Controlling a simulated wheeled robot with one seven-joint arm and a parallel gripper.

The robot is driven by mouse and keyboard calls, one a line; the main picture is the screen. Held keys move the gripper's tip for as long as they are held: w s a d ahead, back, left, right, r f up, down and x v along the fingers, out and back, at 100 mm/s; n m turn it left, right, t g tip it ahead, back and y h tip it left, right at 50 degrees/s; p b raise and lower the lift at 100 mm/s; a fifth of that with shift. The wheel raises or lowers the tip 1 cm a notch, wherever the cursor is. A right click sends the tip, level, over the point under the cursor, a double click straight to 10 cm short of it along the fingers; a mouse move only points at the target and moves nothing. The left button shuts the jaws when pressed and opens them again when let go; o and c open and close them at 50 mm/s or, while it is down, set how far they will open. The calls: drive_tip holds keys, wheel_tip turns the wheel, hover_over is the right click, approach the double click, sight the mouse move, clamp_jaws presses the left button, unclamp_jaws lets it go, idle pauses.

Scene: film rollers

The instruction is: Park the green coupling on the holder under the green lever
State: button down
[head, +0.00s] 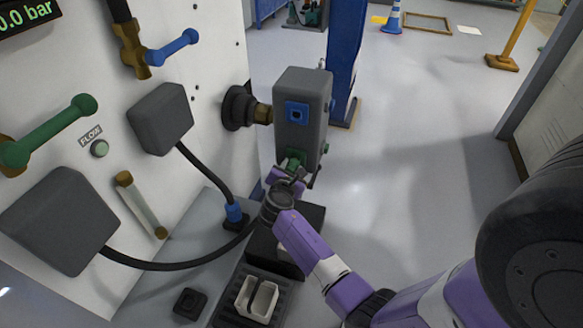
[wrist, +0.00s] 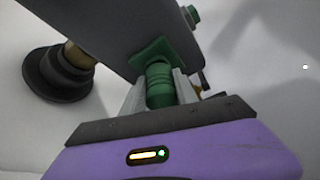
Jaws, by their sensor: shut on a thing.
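The green coupling (wrist: 159,88) is between the fingers of my gripper (wrist: 158,92), which is shut on it. Its upper end meets a green square port (wrist: 153,52) on the underside of a grey block (head: 298,105); I cannot tell if it is still seated. In the head view my gripper (head: 289,178) is just below that block, and the coupling is mostly hidden. The green lever (head: 48,132) is on the white panel at the left. A small black holder (head: 190,302) with a square recess, empty, is on the ledge at the lower middle.
A blue coupling (head: 235,212) stands on another holder on the ledge. A black hose (head: 170,265) runs from a grey box (head: 60,220) towards my gripper. A ribbed tray (head: 228,318) holds a pale open part. A blue lever (head: 172,48) is higher on the panel.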

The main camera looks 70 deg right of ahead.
drive_tip(key=shift+a+r, duration=0.1)
drive_tip(key=shift+a, duration=0.15)
drive_tip(key=shift+a+p, duration=0.3)
drive_tip(key=shift+a, duration=0.45)
drive_tip(key=shift+s+a, duration=0.1)
drive_tip(key=shift+a, duration=0.55)
drive_tip(key=shift+a+p, duration=0.3)
drive_tip(key=shift+a, duration=0.05)
drive_tip(key=shift+s+a, duration=0.1)
drive_tip(key=shift+a, duration=0.3)
